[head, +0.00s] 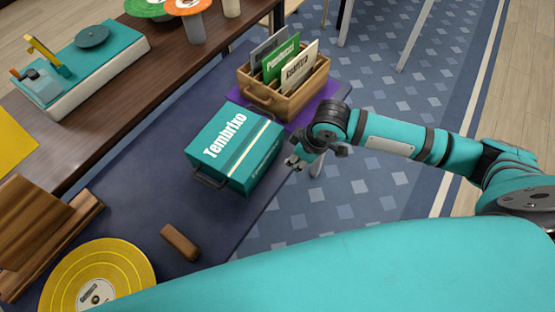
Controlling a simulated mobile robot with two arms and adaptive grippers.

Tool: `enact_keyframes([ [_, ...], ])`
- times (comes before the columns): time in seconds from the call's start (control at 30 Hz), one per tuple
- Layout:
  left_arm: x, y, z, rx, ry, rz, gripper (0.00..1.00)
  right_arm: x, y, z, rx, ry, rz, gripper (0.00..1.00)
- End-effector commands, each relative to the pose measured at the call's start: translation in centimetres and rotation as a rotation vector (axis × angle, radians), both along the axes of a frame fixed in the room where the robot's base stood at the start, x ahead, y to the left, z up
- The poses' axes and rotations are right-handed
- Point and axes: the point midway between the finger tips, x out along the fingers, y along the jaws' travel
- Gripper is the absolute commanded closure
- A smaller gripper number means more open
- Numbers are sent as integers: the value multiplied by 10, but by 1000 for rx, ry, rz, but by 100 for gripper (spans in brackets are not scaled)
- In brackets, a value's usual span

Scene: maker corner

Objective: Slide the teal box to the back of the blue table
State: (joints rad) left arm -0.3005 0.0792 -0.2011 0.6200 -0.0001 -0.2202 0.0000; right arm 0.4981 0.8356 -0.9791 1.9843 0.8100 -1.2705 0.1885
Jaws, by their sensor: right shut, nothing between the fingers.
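The teal box (222,163), marked "Tembrixo", lies on the dark blue table (130,205) near its right edge. It has dark handles at its near and far ends and a pale stripe across the top. My right gripper (293,162) is shut and empty, just right of the box, by the table's right edge. I cannot tell whether its fingertips touch the box. My left gripper is out of view.
A wooden crate (262,97) with several upright cards stands on a purple mat (328,90) just beyond the box. A brown block (180,242), a yellow record (125,267) and a wooden stand (45,215) are nearer. A brown bench (75,125) with a turntable (105,60) runs along the left.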

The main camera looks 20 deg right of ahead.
Motion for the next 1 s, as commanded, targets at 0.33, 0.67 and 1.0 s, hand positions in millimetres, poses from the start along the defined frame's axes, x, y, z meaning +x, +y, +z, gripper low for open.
enact_keyframes([
  [0.33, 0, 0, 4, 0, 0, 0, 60, 25, 24, -48, 2, -3, 3, 100],
  [0.67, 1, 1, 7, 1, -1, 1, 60, 39, 39, -50, 0, -1, 3, 100],
  [1.0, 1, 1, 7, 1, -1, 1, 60, 42, 41, -49, 1, -2, 2, 100],
])
